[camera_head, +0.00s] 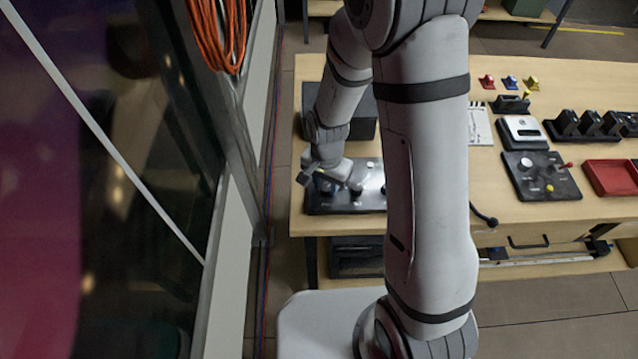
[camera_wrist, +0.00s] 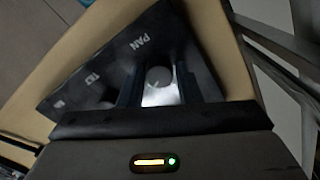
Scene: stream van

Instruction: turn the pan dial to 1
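A black control panel (camera_head: 374,178) lies at the left front of the wooden table, partly covered by my gripper (camera_head: 336,182). The pan dial (camera_wrist: 159,77), a round grey knob, shows beside the PAN label. My gripper (camera_wrist: 160,92) is over it, with one dark finger on each side of the dial. The fingers look open, with narrow gaps beside the knob; contact is not clear. The dial's pointer and scale numbers cannot be read.
A dark box (camera_head: 361,112) stands behind the panel. To the right are another black panel (camera_head: 541,178) with knobs, a red tray (camera_head: 611,177) and several black devices. A window wall (camera_head: 232,175) with orange cable (camera_head: 219,35) stands close on the left.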

